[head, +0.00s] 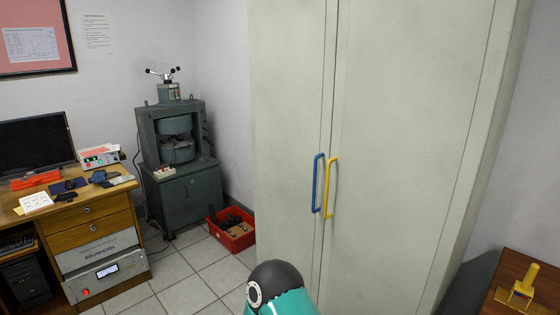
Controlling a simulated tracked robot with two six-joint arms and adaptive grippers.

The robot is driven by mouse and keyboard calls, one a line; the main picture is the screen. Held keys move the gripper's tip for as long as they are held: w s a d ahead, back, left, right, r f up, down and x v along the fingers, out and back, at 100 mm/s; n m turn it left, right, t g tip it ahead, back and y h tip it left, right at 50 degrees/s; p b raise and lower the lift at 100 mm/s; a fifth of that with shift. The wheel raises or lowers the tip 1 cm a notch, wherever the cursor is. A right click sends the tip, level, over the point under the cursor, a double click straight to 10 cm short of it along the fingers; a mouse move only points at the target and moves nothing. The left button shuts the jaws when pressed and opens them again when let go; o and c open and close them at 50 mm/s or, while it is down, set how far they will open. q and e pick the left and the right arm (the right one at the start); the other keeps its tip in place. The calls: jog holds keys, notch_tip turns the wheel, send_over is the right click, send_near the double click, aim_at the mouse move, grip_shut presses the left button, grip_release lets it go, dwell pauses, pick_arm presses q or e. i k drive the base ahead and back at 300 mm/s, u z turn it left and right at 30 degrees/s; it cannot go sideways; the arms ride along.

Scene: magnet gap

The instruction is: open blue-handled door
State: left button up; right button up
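A tall pale grey-green cabinet stands in the middle and right of the head view. Its left door (284,110) carries a blue handle (317,184), a vertical bar close to the central seam. Its right door (405,130) carries a yellow handle (329,188) just right of the seam. Both doors look shut. A rounded teal and dark grey part, seemingly of my own arm, shows at the bottom centre below the handles. Neither of my grippers shows in the view, and nothing visible touches the blue handle.
A red crate (232,236) sits on the tiled floor left of the cabinet. A grey magnet machine (178,160) stands behind it. A wooden desk (90,212) with a monitor (36,145) is at left. A brown table (545,290) with a yellow tool (521,288) is at lower right.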

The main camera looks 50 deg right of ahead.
aim_at(292, 47)
jog(key=z, duration=0.35)
jog(key=i, duration=1.35)
jog(key=z, duration=0.8)
jog(key=i, duration=0.45)
jog(key=z, duration=0.2)
jog(key=k, duration=0.75)
jog(key=z, duration=0.25)
jog(key=i, duration=0.8)
jog(key=u, duration=0.1)
